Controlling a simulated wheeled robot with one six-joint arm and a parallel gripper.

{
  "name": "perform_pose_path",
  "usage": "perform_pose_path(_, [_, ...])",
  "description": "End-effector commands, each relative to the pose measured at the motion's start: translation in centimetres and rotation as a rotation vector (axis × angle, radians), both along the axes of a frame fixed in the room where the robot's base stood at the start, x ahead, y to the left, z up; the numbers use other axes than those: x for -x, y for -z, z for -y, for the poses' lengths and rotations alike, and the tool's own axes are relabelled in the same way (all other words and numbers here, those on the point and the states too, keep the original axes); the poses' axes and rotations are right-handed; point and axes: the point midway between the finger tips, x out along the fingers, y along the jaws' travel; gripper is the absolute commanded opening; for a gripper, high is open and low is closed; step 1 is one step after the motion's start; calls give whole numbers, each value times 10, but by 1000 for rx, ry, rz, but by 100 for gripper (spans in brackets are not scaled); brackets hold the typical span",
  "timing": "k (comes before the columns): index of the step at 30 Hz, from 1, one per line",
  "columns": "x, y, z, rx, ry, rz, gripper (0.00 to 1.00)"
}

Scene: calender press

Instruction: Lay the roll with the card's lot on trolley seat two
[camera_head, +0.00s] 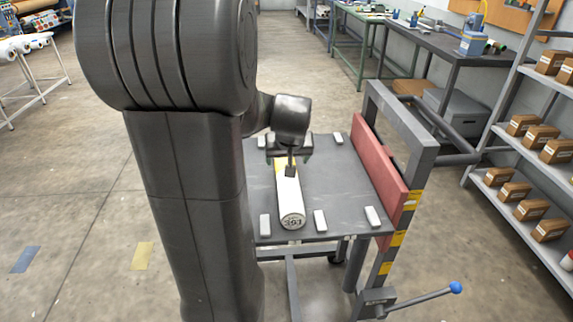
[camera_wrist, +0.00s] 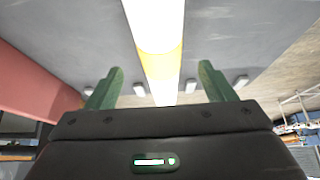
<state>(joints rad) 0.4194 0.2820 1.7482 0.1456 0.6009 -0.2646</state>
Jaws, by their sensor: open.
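A white roll (camera_head: 289,200) lies lengthwise on the grey trolley top (camera_head: 340,190), its near end marked with a number that looks like 391. It rests between the left and middle pale blocks. In the wrist view the roll (camera_wrist: 157,25) has a yellow band and runs between my fingers. My gripper (camera_head: 290,165) is over the far part of the roll; its green fingers (camera_wrist: 160,82) are open, one on each side, with gaps to the roll. The card is not recognisable, and I cannot read any seat numbers.
Pale blocks (camera_head: 320,220) stand along the trolley's near and far edges. A red panel (camera_head: 380,173) and grey frame (camera_head: 404,125) rise on its right. A lever with a blue knob (camera_head: 455,288) sticks out in front. Shelves with boxes (camera_head: 551,229) stand right.

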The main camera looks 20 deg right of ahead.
Motion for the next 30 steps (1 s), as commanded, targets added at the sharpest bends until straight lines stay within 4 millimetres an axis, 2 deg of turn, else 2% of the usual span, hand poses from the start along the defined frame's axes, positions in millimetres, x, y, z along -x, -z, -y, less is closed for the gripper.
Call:
perform_pose_path(1, [5, -10, -1, 2, 0, 4, 76])
perform_pose_path(6, [16, -30, -4, 1, 0, 2, 76])
perform_pose_path(12, [22, -39, -6, 0, 0, -1, 76])
perform_pose_path(23, [22, -39, -6, 0, 0, -1, 76])
perform_pose_path(30, [12, -20, -3, -2, 0, -5, 76])
